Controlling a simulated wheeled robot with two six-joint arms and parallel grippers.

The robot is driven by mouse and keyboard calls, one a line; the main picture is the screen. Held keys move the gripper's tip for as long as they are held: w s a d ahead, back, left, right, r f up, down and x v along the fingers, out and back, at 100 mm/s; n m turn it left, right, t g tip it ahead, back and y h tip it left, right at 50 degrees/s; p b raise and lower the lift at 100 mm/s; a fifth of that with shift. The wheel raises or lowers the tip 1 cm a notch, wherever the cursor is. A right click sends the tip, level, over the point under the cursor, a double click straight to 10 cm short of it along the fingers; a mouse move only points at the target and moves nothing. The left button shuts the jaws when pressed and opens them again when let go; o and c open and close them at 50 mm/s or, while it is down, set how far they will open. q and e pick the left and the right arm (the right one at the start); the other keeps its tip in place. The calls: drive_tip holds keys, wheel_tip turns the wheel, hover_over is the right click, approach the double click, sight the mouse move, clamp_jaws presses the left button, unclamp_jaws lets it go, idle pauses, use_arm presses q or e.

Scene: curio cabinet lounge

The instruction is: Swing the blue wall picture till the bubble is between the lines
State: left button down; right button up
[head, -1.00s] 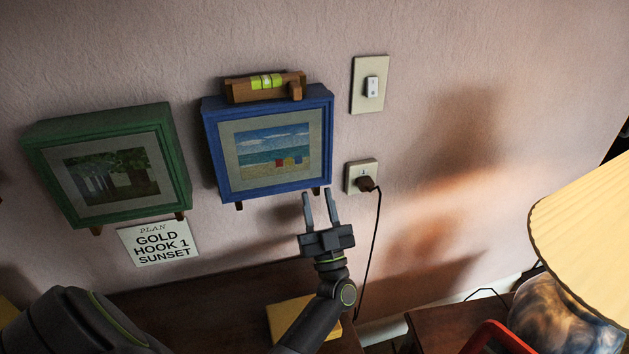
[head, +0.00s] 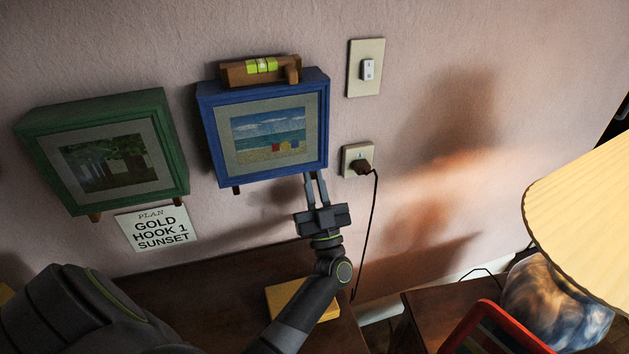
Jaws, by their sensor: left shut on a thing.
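The blue wall picture (head: 215,140), a beach scene in a thick blue frame, hangs on the pink wall, its right side a little higher in the head view. A wooden spirit level (head: 233,74) sits on its top edge, with a yellow-green vial (head: 262,65). The vial is too small to tell surely where the bubble lies against the lines. My left gripper (head: 315,176) reaches up from below and is shut at the frame's lower right corner, on the small wooden peg there, which the fingers hide. A left peg (head: 236,190) shows below the frame. My right gripper is out of view.
A green-framed picture (head: 180,150) hangs tilted to the left, above a sign (head: 155,230) reading "PLAN GOLD HOOK 1 SUNSET". A switch (head: 367,69) and a corded outlet (head: 357,160) are close on the right. A lamp (head: 580,220) stands far right. A yellow block (head: 285,298) lies below.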

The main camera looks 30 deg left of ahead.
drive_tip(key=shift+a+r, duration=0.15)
use_arm(q)
drive_tip(key=c, duration=1.4)
unclamp_jaws()
drive_tip(key=shift+a, duration=0.1)
drive_tip(key=shift+c, duration=0.2)
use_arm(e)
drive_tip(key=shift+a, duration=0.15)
use_arm(q)
drive_tip(key=shift+f, duration=0.1)
